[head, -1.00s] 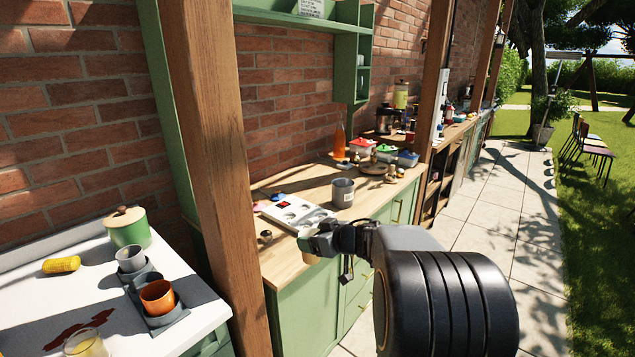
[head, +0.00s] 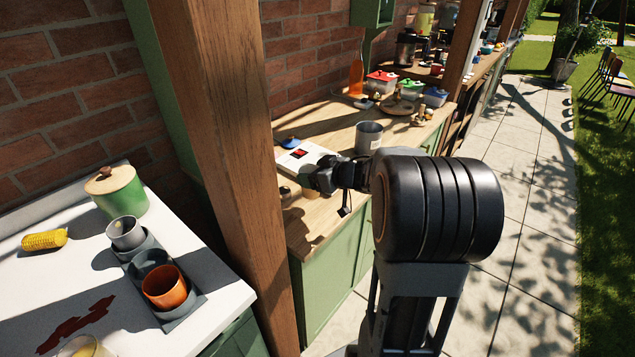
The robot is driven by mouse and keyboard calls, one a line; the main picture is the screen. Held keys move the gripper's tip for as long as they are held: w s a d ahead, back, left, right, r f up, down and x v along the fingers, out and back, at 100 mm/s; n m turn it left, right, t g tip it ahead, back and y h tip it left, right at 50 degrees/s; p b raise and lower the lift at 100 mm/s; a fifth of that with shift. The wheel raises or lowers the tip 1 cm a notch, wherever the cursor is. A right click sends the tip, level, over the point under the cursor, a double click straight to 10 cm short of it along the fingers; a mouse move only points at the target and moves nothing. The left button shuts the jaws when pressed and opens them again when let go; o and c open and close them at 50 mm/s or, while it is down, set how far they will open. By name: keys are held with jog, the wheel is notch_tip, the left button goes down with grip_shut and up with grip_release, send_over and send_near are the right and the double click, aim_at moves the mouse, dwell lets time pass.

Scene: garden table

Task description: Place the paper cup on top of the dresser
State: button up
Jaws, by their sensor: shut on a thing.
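The dresser is a green cabinet with a pale wooden top (head: 332,126), in the middle of the head view. My gripper (head: 312,178) is over the near left part of this top, beside the wooden post. It is shut on a small tan thing, likely the paper cup (head: 297,199). The gripper and wrist hide much of the cup, and its colour blends with the wood. I cannot tell whether its base touches the top or hangs just above it.
A white panel (head: 301,157), a grey pot (head: 368,137) and several lidded containers stand on the dresser. A thick wooden post (head: 218,130) rises at its left end. A white counter (head: 120,295) holds a green pot (head: 118,190) and cups.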

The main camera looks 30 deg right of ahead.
jog(key=shift+f+b, duration=0.9)
jog(key=shift+f, duration=1.7)
jog(key=shift+f, duration=0.2)
jog(key=o, duration=0.9)
jog(key=shift+r, duration=0.1)
